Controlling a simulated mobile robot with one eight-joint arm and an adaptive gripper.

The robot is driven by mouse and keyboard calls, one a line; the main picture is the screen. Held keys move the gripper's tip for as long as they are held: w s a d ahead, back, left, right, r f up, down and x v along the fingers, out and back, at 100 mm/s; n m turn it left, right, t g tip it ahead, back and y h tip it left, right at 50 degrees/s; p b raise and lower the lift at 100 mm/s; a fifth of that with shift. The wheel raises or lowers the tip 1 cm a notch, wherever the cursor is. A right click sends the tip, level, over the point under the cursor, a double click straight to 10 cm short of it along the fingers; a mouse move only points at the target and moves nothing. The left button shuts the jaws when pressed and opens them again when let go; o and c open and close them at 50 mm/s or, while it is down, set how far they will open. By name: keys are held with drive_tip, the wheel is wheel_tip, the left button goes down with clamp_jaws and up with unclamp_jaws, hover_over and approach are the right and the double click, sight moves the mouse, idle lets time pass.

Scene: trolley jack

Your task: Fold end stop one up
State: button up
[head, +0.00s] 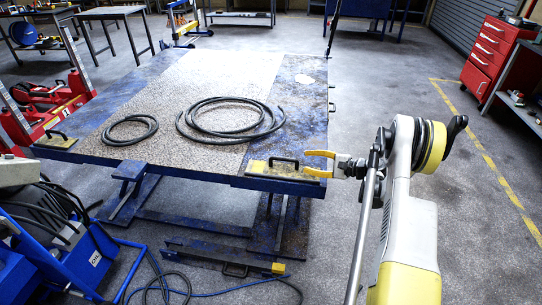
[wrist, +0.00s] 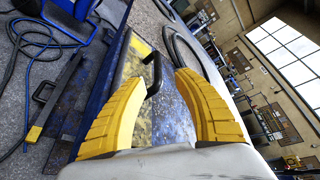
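Two worn yellow end stop plates with black handles lie flat at the near corners of the blue lift table (head: 310,115). One is the left end stop (head: 56,141), the other the right end stop (head: 272,171); I cannot tell which is numbered one. My gripper (head: 306,162) is just right of the right end stop's handle (head: 284,160), its yellow fingers spread. In the wrist view my gripper (wrist: 162,79) is open, with the black handle (wrist: 153,74) showing in the gap ahead of its fingertips. The fingers appear apart from the handle.
Two coiled black hoses, a small one (head: 131,129) and a large one (head: 232,119), lie on the tabletop. A blue power unit (head: 75,245) with cables stands at near left. Red jacks (head: 50,100) are at far left, a red cabinet (head: 491,58) at far right. Floor right of the table is clear.

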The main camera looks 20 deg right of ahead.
sight(289, 160)
drive_tip(key=shift+w+f, duration=0.25)
drive_tip(key=shift+f, duration=0.45)
drive_tip(key=b+x, duration=0.3)
drive_tip(key=x, duration=0.7)
drive_tip(key=shift+w+r+b, duration=0.1)
drive_tip(key=shift+r+b, duration=0.05)
drive_tip(key=shift+b, duration=0.2)
drive_tip(key=shift+c, duration=0.4)
clamp_jaws()
